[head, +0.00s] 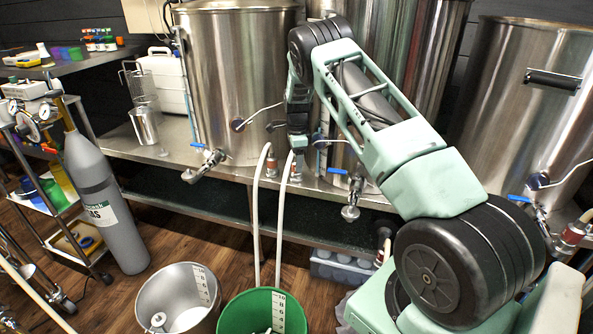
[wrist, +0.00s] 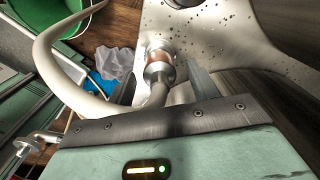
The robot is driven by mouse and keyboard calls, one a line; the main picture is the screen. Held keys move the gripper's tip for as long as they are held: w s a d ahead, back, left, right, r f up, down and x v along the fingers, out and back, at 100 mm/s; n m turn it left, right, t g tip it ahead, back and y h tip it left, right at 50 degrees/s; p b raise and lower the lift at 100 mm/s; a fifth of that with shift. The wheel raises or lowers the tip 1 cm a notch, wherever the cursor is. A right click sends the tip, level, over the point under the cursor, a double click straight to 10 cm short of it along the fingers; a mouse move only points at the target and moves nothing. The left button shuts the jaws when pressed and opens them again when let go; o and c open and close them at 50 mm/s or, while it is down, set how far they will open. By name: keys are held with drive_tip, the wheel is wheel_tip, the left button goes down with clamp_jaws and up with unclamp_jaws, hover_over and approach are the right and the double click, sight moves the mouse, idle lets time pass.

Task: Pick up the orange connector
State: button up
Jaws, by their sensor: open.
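A connector with an orange-brown band (wrist: 160,68) shows in the wrist view on the speckled metal surface, just beyond my gripper. A pale hose bends away from it to the left. In the head view two reddish-orange connectors, a left one (head: 271,166) and a right one (head: 295,172), sit at the shelf edge with white hoses; I cannot tell which one the wrist view shows. My gripper (head: 298,146) is open, pointing down above the right one. Its fingers are mostly hidden, and I cannot tell whether they touch the hose.
A steel kettle (head: 238,80) stands close behind, with a valve (head: 204,163) to the left. Another blue-handled valve (head: 352,190) is to the right. A green bucket (head: 248,314) and a grey bucket (head: 170,290) stand on the floor in front. A gas cylinder (head: 104,200) stands left.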

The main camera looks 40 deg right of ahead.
drive_tip(key=shift+a+f, duration=0.1)
drive_tip(key=shift+f, duration=0.75)
drive_tip(key=c, duration=1.1)
wheel_tip(320, 180, up, 10)
drive_tip(key=shift+r+p, duration=0.1)
drive_tip(key=shift+p, duration=0.75)
drive_tip(key=shift+c, duration=0.2)
drive_tip(key=shift+r+p, duration=2.2)
drive_tip(key=shift+r, duration=0.05)
